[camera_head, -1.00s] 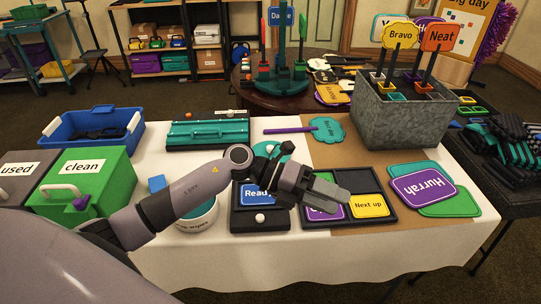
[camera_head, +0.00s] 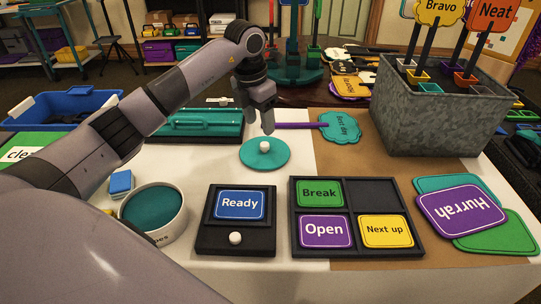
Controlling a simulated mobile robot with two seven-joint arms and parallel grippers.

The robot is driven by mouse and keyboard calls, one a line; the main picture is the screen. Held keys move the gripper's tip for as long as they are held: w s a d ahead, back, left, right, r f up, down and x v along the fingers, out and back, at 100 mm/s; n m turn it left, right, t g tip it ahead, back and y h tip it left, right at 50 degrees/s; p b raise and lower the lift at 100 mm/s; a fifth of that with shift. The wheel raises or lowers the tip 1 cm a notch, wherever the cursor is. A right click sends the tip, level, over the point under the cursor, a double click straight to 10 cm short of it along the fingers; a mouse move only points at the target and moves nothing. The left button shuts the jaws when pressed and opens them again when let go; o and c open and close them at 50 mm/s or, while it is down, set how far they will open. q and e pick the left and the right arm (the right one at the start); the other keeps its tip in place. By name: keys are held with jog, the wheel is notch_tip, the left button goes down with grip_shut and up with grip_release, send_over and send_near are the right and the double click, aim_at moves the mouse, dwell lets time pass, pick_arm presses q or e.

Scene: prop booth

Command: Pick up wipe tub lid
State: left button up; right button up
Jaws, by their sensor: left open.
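The wipe tub lid (camera_head: 252,155) is a flat round teal disc with a white knob (camera_head: 264,147) on top. It lies on the white tablecloth, apart from the tub. The wipe tub (camera_head: 171,228) is white and round with a teal inside, at the front left. My left gripper (camera_head: 267,130) is open and points down just behind and above the knob, with nothing between its fingers that I can see. My right gripper is not in view.
A black stand with a Ready sign (camera_head: 240,205) and a black tray (camera_head: 377,249) of signs stand in front. A teal case (camera_head: 203,125) lies behind left. A teal paddle (camera_head: 340,127) and a grey metal planter (camera_head: 425,115) are at right.

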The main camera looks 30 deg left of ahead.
aim_at(264, 144)
pick_arm(q)
jog(key=f, duration=0.4)
jog(key=w+f, duration=0.1)
jog(key=f, duration=0.1)
jog(key=shift+d+f, duration=0.3)
jog(key=shift+f, duration=0.1)
jog(key=shift+r, duration=0.1)
grip_shut()
